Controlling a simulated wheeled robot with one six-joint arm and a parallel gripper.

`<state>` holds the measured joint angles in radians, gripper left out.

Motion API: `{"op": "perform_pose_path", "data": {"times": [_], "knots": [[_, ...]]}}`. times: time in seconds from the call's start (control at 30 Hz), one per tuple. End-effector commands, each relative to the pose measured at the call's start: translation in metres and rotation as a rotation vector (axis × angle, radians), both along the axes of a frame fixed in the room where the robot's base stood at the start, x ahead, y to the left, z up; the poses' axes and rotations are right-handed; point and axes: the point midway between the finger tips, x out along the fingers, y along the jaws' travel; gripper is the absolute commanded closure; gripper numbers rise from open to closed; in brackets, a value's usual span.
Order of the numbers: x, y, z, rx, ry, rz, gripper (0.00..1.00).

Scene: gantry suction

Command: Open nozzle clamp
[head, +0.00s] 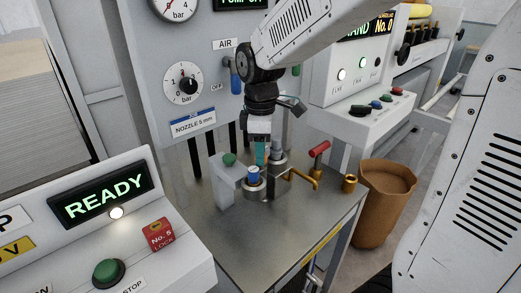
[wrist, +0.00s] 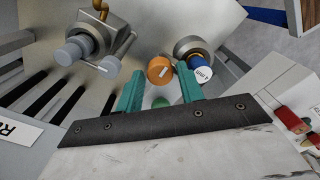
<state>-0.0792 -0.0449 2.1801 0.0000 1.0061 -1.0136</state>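My gripper (head: 261,155) points down over the steel bench, just above the blue-topped nozzle (head: 253,171) in a steel ring (head: 255,187). In the wrist view my gripper (wrist: 161,76) has its two teal fingers apart, with an orange round knob (wrist: 159,70) showing in the gap. I cannot tell whether the fingers touch it. The white-labelled blue nozzle (wrist: 201,72) stands right of the fingers in its ring (wrist: 189,47). A brass lever (head: 302,179) reaches right from beside a grey cylinder (head: 279,159). Which part is the clamp's handle is not clear.
A green button (head: 229,158) tops a grey block (head: 226,182) left of the nozzle. A red-handled valve (head: 319,150) and a brass cup (head: 349,183) stand to the right. A brown bin (head: 384,215) is beside the bench (head: 260,235), whose front part is clear. The console reads READY (head: 103,199).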

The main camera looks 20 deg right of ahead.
Motion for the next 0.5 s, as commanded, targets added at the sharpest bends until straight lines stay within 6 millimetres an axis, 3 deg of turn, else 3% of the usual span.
{"op": "perform_pose_path", "data": {"times": [0.27, 0.4, 0.5], "knots": [[-0.0001, 0.0000, -0.0025, 0.000, 0.000, -0.001, 0.62], [-0.0001, 0.0000, -0.0024, 0.000, 0.000, -0.001, 0.94], [-0.0001, 0.0000, -0.0023, 0.000, 0.000, -0.001, 0.94]]}}
